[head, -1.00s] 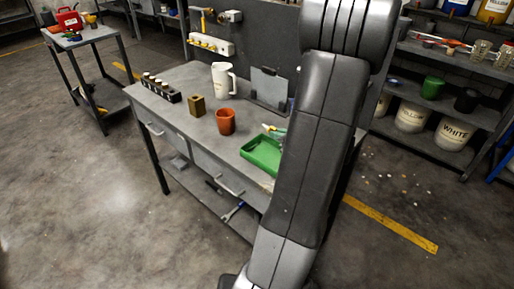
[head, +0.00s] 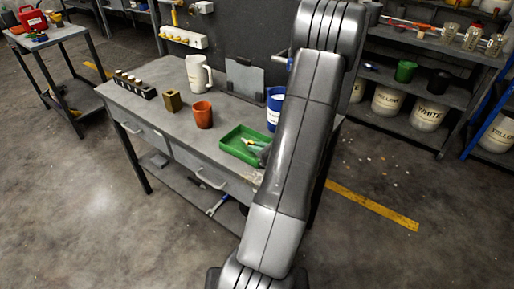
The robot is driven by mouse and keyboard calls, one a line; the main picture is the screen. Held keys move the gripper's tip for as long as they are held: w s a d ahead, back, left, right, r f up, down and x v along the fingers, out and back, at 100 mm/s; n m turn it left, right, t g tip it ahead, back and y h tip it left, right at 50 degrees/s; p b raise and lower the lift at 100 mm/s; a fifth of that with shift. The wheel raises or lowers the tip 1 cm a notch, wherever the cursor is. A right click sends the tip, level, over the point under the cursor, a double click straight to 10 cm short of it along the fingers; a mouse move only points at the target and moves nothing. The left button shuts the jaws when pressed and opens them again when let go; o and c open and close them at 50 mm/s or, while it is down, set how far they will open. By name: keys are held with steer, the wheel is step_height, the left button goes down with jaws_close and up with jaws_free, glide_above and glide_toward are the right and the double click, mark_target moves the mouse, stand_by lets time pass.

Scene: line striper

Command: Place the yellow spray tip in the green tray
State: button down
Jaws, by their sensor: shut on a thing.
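The green tray (head: 232,151) lies on the grey workbench, just left of my arm, which hides its right side. A small yellow piece, which looks like the yellow spray tip (head: 247,141), shows over the inside of the tray. My gripper (head: 254,143) is mostly hidden behind my arm; a small pale and greenish part shows beside the yellow piece. It is shut on the yellow spray tip. I cannot tell whether the tip touches the tray floor.
An orange cup (head: 203,115), a brass block (head: 173,101) and a white jug (head: 198,75) stand left of the tray. A blue and white container (head: 274,108) stands behind it. A grey panel (head: 244,77) stands at the back.

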steer(key=shift+f, duration=0.1)
steer(key=shift+s+f+b, duration=0.4)
steer(key=shift+f+b, duration=0.35)
steer(key=c, duration=1.5)
jaws_free()
steer(key=shift+a, duration=0.1)
steer(key=shift+r, duration=0.1)
steer(key=shift+r+p, duration=0.25)
steer(key=shift+p, duration=0.15)
steer(key=v, duration=0.8)
steer(key=r+v, duration=0.1)
steer(key=v, duration=0.3)
steer(key=shift+w, duration=0.4)
